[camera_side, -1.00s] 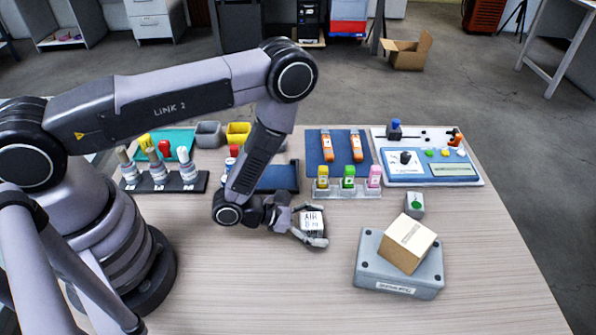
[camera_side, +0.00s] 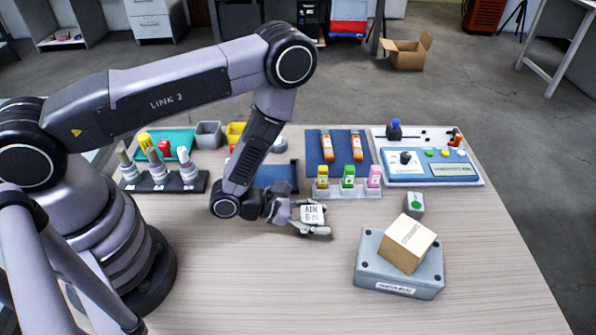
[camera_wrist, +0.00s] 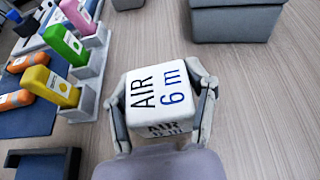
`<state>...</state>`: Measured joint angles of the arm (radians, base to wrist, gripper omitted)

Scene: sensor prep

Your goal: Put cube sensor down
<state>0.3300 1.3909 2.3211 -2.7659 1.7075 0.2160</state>
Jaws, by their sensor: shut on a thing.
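The cube sensor (camera_side: 312,214) is a small white cube marked "AIR" and "6 m". My gripper (camera_side: 315,220) is shut on it, with one finger on each side. In the wrist view the cube (camera_wrist: 160,92) sits between the two fingers of my gripper (camera_wrist: 163,95), its labelled top face towards the camera. The cube is over bare wooden table (camera_side: 260,290), in front of the vial rack. I cannot tell whether its underside touches the table.
A grey box (camera_side: 370,272) bearing a tilted cardboard box (camera_side: 407,243) stands to the right. A small grey cube with a green dot (camera_side: 414,204) is behind it. The front middle is clear.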

